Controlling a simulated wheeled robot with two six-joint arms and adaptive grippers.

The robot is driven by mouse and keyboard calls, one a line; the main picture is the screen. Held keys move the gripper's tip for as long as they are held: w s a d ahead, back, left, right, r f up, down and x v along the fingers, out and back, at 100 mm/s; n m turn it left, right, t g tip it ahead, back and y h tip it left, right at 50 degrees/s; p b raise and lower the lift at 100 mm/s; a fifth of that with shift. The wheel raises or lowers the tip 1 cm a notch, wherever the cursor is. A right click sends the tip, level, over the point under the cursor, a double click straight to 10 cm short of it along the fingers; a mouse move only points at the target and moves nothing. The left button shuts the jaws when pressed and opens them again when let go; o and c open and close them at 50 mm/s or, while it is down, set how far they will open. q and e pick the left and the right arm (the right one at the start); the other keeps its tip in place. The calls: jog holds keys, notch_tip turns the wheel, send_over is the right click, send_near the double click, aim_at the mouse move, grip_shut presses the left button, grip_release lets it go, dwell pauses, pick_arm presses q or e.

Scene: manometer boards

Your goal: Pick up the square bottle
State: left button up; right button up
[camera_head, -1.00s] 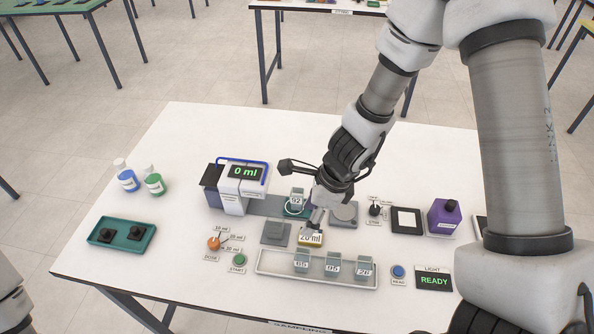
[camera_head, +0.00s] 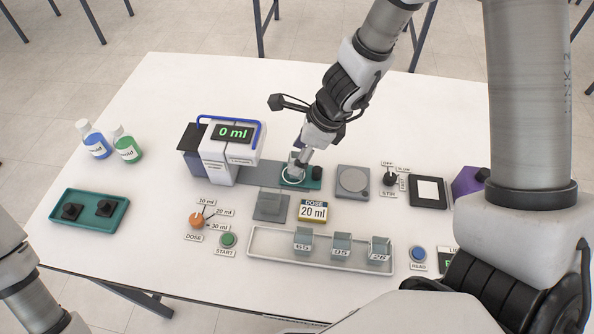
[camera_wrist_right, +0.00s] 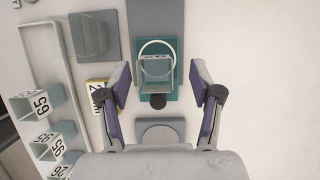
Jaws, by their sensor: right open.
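A clear square bottle (camera_wrist_right: 155,68) stands on a teal plate (camera_wrist_right: 171,91) inside a white ring, in the right wrist view. My right gripper (camera_wrist_right: 160,84) is open, its two purple-padded fingers on either side of the bottle with gaps between. In the head view the right gripper (camera_head: 298,158) reaches down over the plate (camera_head: 314,184) and hides much of the bottle. Whether the fingers touch the bottle cannot be told there. More clear square bottles with number labels, such as this one (camera_head: 341,246), stand in a pale tray (camera_head: 265,251). My left gripper is out of view.
A dispenser reading 0 ml (camera_head: 222,153) stands left of the plate. A black knob (camera_head: 316,173) sits on the plate's right end. The far table surface is clear.

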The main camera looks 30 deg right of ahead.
aim_at(293, 157)
jog(key=x, duration=0.1)
jog(key=b+x, duration=0.2)
jog(key=shift+s+a+f, duration=0.1)
jog(key=shift+s+f, duration=0.15)
jog(key=shift+f, duration=0.1)
jog(key=shift+a+f, duration=0.15)
jog(key=shift+f, duration=0.1)
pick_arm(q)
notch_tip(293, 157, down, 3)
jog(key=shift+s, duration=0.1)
pick_arm(e)
jog(key=shift+w, duration=0.2)
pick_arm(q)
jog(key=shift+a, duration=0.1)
pick_arm(e)
jog(key=shift+r, duration=0.1)
jog(key=c, duration=1.2)
notch_tip(293, 157, up, 11)
jog(key=p, duration=0.8)
jog(key=shift+s, duration=0.15)
jog(key=shift+r+p, duration=0.5)
jog(key=shift+p, duration=0.3)
jog(key=shift+r+p, duration=0.5)
jog(key=shift+r, duration=0.05)
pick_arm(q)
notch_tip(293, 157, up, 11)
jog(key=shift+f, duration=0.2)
